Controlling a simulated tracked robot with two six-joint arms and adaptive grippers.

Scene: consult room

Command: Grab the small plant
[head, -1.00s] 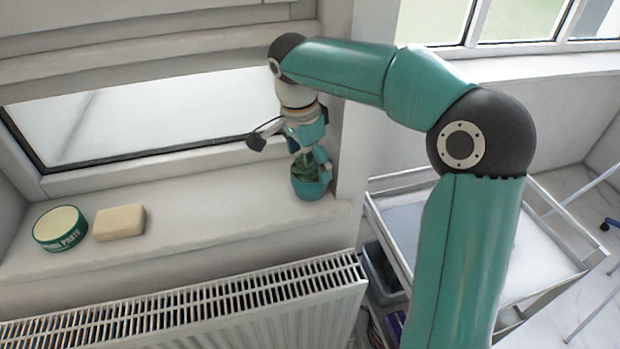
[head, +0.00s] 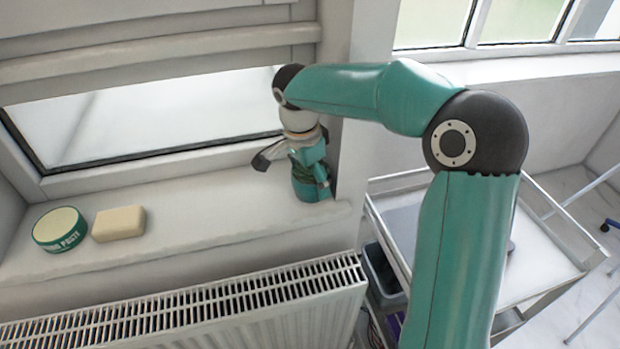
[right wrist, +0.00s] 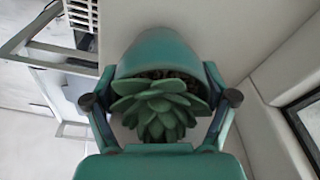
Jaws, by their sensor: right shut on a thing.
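The small plant is a green succulent (right wrist: 158,108) in a teal pot (right wrist: 158,50), seen from above in the right wrist view. In the head view the teal pot (head: 304,190) stands on the windowsill at its right end, mostly hidden by my gripper. My right gripper (right wrist: 160,92) is shut on the pot, with one finger on each side of it. In the head view my right gripper (head: 312,176) points down over the pot. My left gripper is not in view.
On the windowsill (head: 200,213) a round green and cream tin (head: 60,230) and a cream block (head: 119,223) sit at the left. A radiator (head: 210,310) is below the sill. A white trolley (head: 545,250) stands at the right. A window wall rises behind the plant.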

